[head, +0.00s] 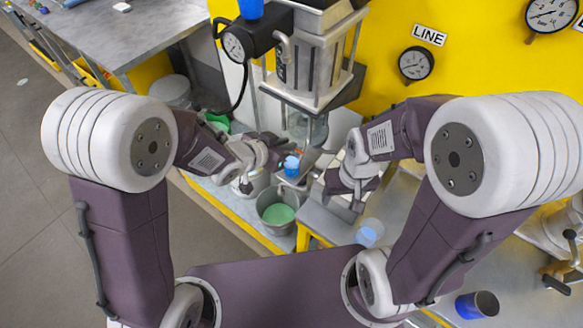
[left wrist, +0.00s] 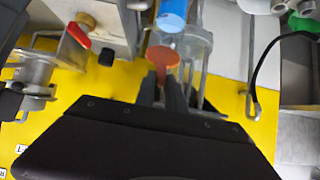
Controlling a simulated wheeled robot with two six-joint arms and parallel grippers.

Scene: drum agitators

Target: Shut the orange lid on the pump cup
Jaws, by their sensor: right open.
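In the left wrist view the orange lid (left wrist: 163,56) is a round disc with a narrow orange tab. The fingers of my left gripper (left wrist: 161,80) close on this tab from both sides. A clear cup-like vessel (left wrist: 195,50) stands right behind the lid; I cannot tell whether they touch. In the head view my left gripper (head: 272,152) is beside the pump, and the lid is not discernible there. My right gripper (head: 352,198) is open and empty, to the right, over a grey metal surface.
A blue cylinder (left wrist: 172,15) is just beyond the lid; a blue piece (head: 291,163) shows by my left gripper. A bucket of green material (head: 277,212) stands below. The pump body (head: 312,60) rises behind. A clear cup with blue contents (head: 369,233) stands at right.

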